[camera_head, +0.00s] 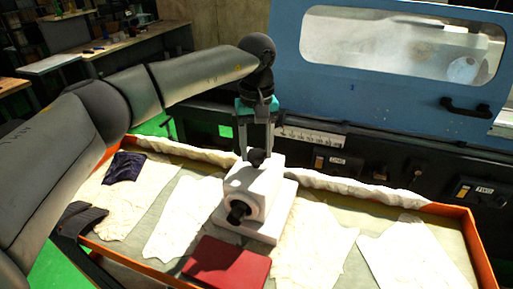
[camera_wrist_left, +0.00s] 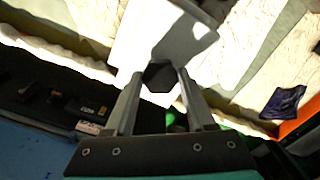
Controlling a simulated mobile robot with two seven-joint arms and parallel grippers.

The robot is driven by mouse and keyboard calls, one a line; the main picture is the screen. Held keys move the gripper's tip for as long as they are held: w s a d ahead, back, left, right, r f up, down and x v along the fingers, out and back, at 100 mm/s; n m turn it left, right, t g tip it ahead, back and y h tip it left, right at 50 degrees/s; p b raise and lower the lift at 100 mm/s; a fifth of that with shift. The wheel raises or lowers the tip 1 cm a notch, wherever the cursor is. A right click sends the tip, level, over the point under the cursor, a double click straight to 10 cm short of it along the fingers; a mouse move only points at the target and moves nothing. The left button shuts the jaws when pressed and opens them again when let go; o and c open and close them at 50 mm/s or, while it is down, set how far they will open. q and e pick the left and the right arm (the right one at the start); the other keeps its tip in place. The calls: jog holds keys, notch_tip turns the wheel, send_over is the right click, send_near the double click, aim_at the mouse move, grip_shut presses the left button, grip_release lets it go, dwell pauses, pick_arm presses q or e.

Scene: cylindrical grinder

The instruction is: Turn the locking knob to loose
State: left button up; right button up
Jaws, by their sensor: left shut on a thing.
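The locking knob (camera_head: 256,158) is a small black knob on top of a white block-shaped fixture (camera_head: 252,190) standing in the tray. In the left wrist view the knob (camera_wrist_left: 160,77) looks dark and many-sided, with the pale fixture (camera_wrist_left: 150,35) behind it. My left gripper (camera_head: 256,150) reaches down from above with its fingers on either side of the knob. In the left wrist view my left gripper (camera_wrist_left: 158,78) is shut on the knob. A second black knob (camera_head: 238,212) sits on the fixture's front face. My right gripper is not in view.
An orange-rimmed tray (camera_head: 462,212) holds the fixture, pale cloths (camera_head: 182,218), a dark blue cloth (camera_head: 124,167) and a red box (camera_head: 226,265). The blue grinder cover (camera_head: 350,95) with a window and black handle stands close behind.

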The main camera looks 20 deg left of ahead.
pick_arm(q)
grip_shut()
